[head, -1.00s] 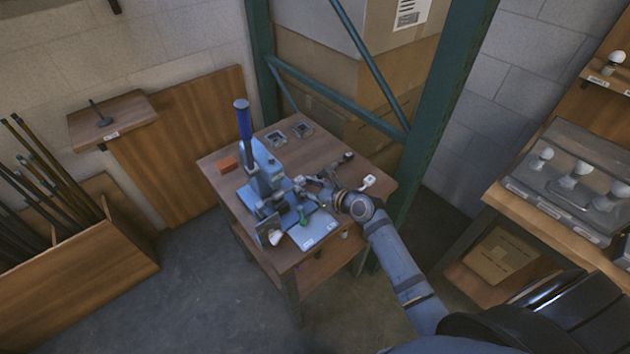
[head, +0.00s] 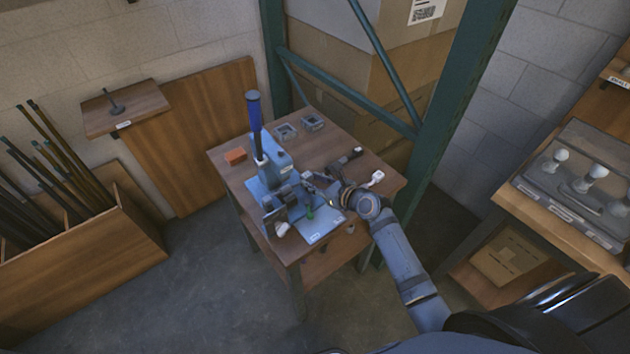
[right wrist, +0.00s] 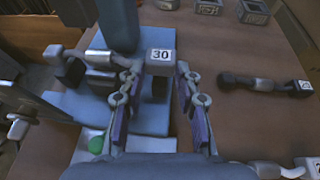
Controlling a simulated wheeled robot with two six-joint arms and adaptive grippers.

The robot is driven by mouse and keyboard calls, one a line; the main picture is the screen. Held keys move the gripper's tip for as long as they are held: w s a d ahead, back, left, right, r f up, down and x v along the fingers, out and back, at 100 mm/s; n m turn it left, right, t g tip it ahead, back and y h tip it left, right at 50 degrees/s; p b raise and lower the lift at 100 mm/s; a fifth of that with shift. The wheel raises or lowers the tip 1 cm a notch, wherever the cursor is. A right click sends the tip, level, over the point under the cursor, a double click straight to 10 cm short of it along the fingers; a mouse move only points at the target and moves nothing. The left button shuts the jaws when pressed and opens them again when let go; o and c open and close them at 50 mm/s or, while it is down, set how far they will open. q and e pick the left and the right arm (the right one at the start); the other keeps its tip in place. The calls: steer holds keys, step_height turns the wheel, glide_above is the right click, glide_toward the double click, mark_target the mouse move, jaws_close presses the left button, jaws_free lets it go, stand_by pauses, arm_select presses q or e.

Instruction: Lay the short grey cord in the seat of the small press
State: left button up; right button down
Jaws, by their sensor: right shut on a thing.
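The small press (head: 266,168) stands on the small wooden table, with a blue body and a raised blue-handled lever. In the right wrist view its blue body (right wrist: 118,20) rises at the top left. My right gripper (head: 322,188) is beside the press, over the table. In the right wrist view its fingers (right wrist: 157,85) are shut on the short grey cord, whose grey end block (right wrist: 159,62) carries a "30" label. The rest of this cord is hard to make out. The press seat is partly hidden and I cannot tell that the cord touches it. My left gripper is not in view.
A dark cord (right wrist: 262,84) with a tagged end lies right of the gripper. Another tagged white piece (head: 376,178) lies near the table's right edge. A green upright (head: 450,130) stands close behind.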

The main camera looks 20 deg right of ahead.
steer(key=shift+f, duration=0.45)
stand_by(0.7)
steer(key=c, duration=0.8)
jaws_free()
steer(key=shift+c, duration=0.2)
steer(key=v, duration=1.2)
steer(key=shift+f, duration=0.1)
